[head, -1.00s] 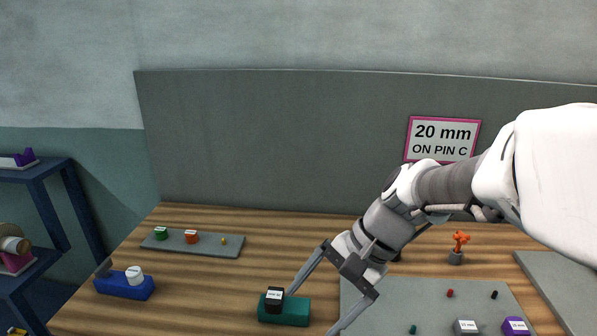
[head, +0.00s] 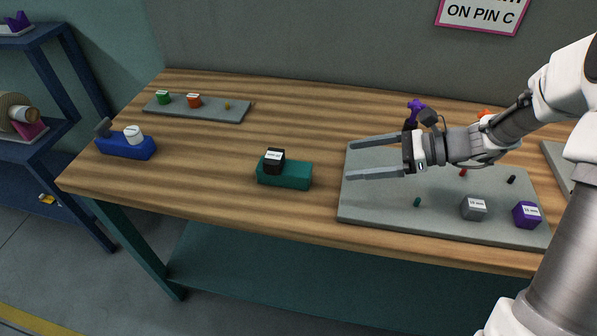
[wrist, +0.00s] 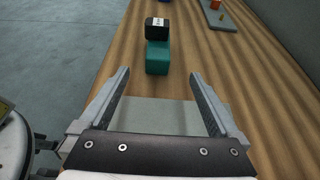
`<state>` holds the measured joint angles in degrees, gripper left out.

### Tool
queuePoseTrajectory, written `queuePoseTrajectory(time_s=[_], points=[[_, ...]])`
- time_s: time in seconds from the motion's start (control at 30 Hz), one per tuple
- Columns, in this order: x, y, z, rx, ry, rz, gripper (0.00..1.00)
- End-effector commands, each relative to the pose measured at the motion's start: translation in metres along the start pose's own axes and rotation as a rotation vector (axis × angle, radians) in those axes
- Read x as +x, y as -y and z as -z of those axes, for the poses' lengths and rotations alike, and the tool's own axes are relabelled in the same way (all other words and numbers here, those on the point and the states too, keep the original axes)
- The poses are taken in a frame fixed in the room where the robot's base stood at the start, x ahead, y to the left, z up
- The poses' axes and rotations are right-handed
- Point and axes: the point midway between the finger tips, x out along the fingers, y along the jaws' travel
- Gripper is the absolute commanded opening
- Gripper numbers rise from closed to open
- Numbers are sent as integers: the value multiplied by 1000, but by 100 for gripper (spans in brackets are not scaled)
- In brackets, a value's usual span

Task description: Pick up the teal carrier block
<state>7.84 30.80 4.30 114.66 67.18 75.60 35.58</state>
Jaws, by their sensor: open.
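The teal carrier block (head: 287,176) lies on the wooden table, left of the large grey mat. A black piece (head: 273,159) with a white label stands at its left end. My gripper (head: 351,157) is open and empty, to the right of the teal block and apart from it, with its fingers pointing left toward it. In the wrist view the teal block (wrist: 158,60) is ahead of the open fingers (wrist: 160,82), with the black piece (wrist: 157,28) at its far end.
The large grey mat (head: 370,200) holds a grey block (head: 473,208), a purple block (head: 526,214) and small pegs. A blue carrier (head: 127,147) with a white piece is at the left. A grey strip (head: 215,112) with small pieces lies behind. Table around the teal block is clear.

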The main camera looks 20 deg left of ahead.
Motion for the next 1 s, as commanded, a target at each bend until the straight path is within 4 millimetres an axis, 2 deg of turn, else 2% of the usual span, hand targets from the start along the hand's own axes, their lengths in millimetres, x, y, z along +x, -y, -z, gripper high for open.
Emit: queuePoseTrajectory(time_s=[0.17, 0.5, 0.6, 0.83, 1.0], points=[[28, -1, 1, 2, 4, -4, 98], [100, -1, 2, 1, 2, -4, 98], [113, -1, 1, 0, 1, -3, 98], [128, -1, 2, 1, 1, -2, 98], [155, -4, 7, 1, 1, -4, 98]])
